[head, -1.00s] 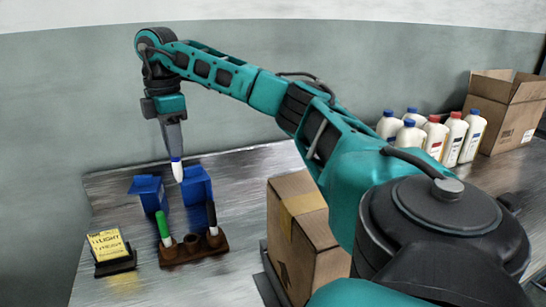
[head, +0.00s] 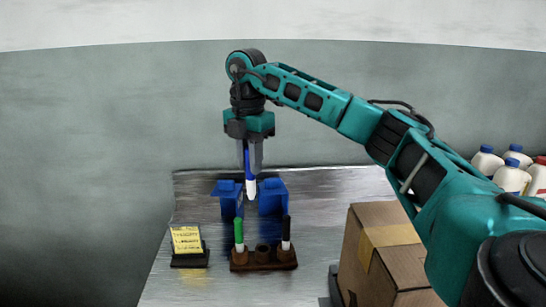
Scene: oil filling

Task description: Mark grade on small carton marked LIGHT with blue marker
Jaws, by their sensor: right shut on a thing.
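My right gripper (head: 251,158) is shut on the blue marker (head: 248,161), which hangs upright with its white end down. It is above the brown marker holder (head: 262,265) and in front of or above two blue pieces behind it. The holder has a green marker (head: 238,231) at left, a black marker (head: 286,231) at right and an empty middle hole. A yellow note (head: 186,240) on a dark stand reads LIGHT. A closed brown carton (head: 366,285) with tan tape stands at right; no LIGHT mark is readable on it. My left gripper is out of view.
The two blue pieces (head: 228,198) stand on the metal table (head: 190,287) behind the holder. White bottles (head: 511,179) with blue and red caps stand at the far right, partly hidden by my right arm. The table in front of the holder is clear.

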